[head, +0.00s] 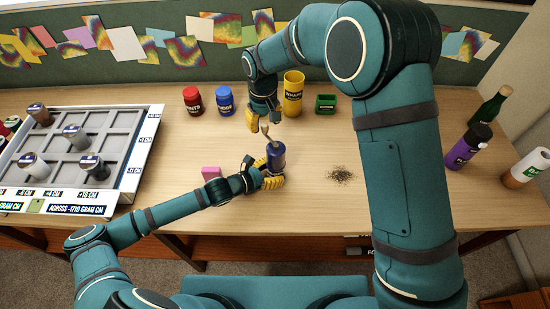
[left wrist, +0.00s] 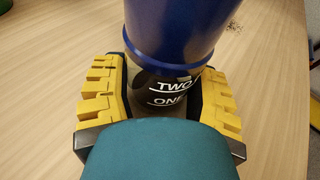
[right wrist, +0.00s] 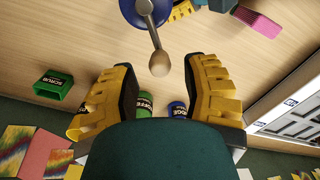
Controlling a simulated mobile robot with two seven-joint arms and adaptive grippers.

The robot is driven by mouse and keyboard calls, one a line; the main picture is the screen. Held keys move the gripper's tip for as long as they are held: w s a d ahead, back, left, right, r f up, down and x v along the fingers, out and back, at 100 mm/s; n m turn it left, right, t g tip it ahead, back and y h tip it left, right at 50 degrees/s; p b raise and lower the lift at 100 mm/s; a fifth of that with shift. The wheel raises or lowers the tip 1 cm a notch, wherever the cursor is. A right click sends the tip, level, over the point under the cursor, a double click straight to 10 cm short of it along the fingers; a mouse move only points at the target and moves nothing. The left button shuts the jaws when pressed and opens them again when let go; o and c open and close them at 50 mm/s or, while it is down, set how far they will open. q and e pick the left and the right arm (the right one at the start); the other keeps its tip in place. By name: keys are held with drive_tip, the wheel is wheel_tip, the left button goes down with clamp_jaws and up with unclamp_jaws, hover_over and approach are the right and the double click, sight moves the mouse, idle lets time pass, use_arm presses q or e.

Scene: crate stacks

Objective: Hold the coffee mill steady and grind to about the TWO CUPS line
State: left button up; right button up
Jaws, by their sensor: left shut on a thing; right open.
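The coffee mill (head: 277,158) stands upright on the table, with a blue body and a crank on top. In the left wrist view its body (left wrist: 180,35) sits above a clear jar (left wrist: 168,96) marked TWO and ONE; the level of grounds is unclear. My left gripper (head: 266,179) is shut around the jar, one finger on each side. My right gripper (head: 259,123) is open and empty beside the crank knob (head: 264,129). In the right wrist view the knob (right wrist: 160,64) shows between the open fingertips, with no finger visibly touching it.
A dark pile of grains (head: 340,175) lies right of the mill. A pink block (head: 211,172) is left of it. Red (head: 193,100), blue (head: 225,100) and yellow (head: 293,95) containers stand behind, with a green box (head: 325,104). A compartment tray (head: 150,128) fills the left; bottles (head: 467,148) stand right.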

drive_tip(key=shift+f, duration=0.8)
clamp_jaws()
drive_tip(key=shift+d, duration=0.1)
